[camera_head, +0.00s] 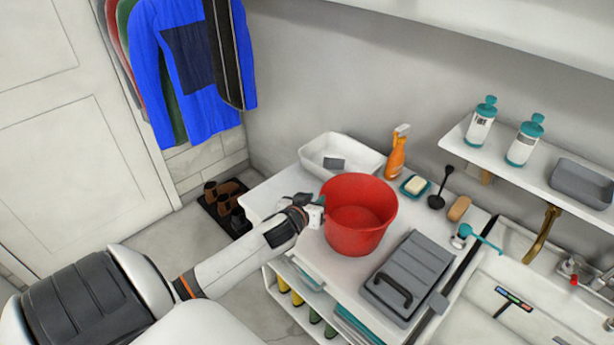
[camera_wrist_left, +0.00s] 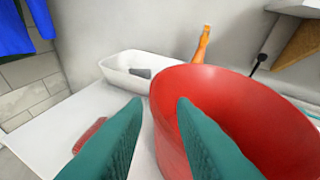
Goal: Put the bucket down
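The red bucket (camera_head: 359,235) is upright on the white table top (camera_head: 262,200), apparently resting on it. My left gripper (camera_head: 318,208) is at its left rim. In the left wrist view, the gripper's teal fingers (camera_wrist_left: 160,105) are spread apart. The left finger is outside the bucket (camera_wrist_left: 170,140), and the right one overlaps its open inside. The wall lies between them with a visible gap, so the gripper does not clamp it. The bucket's base is hidden in the wrist view. My right gripper is not in view.
A white basin (camera_head: 325,145) stands behind the bucket, with an orange spray bottle (camera_head: 397,155) to its right. A grey lidded box (camera_head: 408,275) is close in front at right. A small red object (camera_wrist_left: 88,135) lies on the table by the left finger.

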